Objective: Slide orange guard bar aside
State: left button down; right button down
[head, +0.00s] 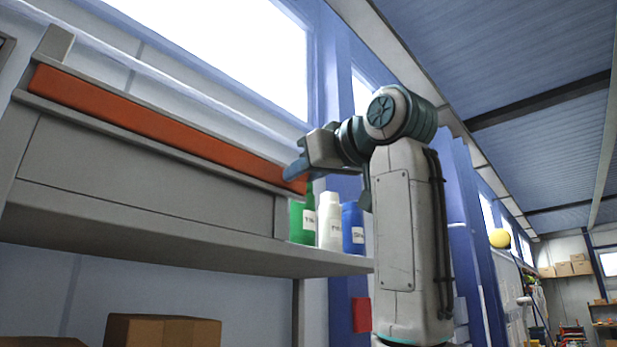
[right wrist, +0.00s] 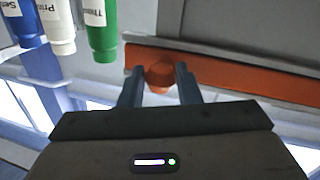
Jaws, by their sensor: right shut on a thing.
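The orange guard bar (head: 160,125) is a long flat strip in a grey rail along the front top of a grey box on the shelf. It slopes down to the right in the head view. In the right wrist view the bar (right wrist: 240,77) runs across the upper right, with a round orange knob (right wrist: 159,73) near its left end. My right gripper (head: 294,171) is at the bar's right end. Its fingers (right wrist: 159,75) stand on both sides of the knob and are shut on it. My left gripper is not in view.
A green bottle (head: 302,222), a white bottle (head: 330,222) and a blue bottle (head: 353,230) stand on the shelf (head: 150,232), just right of the grey box (head: 140,182) and below my right gripper. A cardboard box (head: 160,330) is beneath the shelf.

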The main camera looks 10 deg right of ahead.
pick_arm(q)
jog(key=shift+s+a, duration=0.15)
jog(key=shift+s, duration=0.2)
pick_arm(e)
jog(key=shift+a, duration=0.1)
jog(key=c, duration=1.3)
grip_release()
jog(key=shift+o, duration=1.2)
jog(key=shift+s+a, duration=0.1)
jog(key=shift+s, duration=0.05)
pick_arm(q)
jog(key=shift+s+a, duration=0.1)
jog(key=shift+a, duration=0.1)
pick_arm(e)
jog(key=shift+s+a, duration=0.1)
pick_arm(q)
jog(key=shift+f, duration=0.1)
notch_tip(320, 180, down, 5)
jog(key=b, duration=0.5)
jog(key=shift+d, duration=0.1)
pick_arm(e)
jog(key=v, duration=1)
jog(key=shift+s, duration=0.35)
